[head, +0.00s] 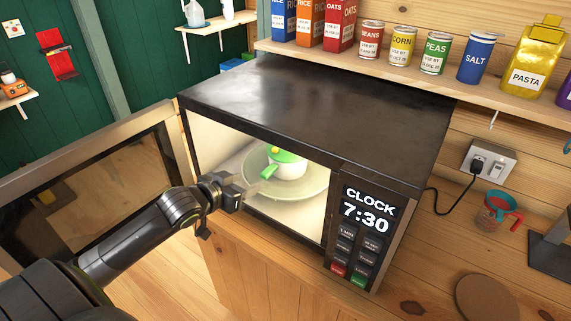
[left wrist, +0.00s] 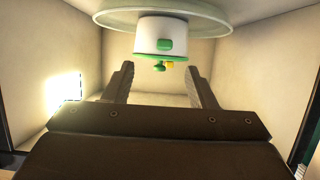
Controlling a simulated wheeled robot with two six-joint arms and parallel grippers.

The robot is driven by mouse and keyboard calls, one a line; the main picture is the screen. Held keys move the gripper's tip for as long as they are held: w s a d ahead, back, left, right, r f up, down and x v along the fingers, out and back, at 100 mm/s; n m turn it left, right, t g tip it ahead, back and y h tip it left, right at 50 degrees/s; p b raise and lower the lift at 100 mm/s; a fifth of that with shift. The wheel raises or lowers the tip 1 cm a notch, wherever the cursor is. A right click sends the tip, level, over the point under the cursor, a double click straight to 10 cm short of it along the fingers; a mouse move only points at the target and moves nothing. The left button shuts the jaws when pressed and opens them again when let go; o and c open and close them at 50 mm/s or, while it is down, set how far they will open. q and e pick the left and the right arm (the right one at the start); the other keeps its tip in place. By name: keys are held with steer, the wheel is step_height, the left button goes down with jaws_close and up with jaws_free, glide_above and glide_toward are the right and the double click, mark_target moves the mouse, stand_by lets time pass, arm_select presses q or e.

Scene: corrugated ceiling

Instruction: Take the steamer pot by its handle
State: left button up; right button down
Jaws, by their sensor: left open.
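The steamer pot (head: 289,169) is small and white, with a green lid and a green handle (head: 268,173) on its near left side. It stands on the round glass turntable (head: 312,187) inside the open microwave. My left gripper (head: 262,187) is at the microwave's opening, in front of the handle and apart from it. In the left wrist view the picture is upside down. There the pot (left wrist: 148,34) hangs at the top, its handle (left wrist: 165,44) facing me, beyond the open, empty fingers (left wrist: 157,68). My right gripper is not in view.
The microwave (head: 320,105) stands on a wooden counter, with its door (head: 95,185) swung open at the left beside my arm. A shelf (head: 400,78) with cans and boxes runs behind it.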

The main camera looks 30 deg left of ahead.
mark_target(266, 174)
arm_select(q)
steer(key=p+x, duration=0.1)
steer(key=x, duration=0.7)
steer(key=shift+w+p, duration=0.3)
steer(key=shift+w, duration=0.15)
steer(key=x, duration=0.2)
steer(key=p+x, duration=0.1)
steer(key=shift+a+f, duration=0.1)
steer(key=shift+a, duration=0.15)
steer(key=shift+w+f, duration=0.3)
steer(key=shift+w, duration=0.25)
jaws_close()
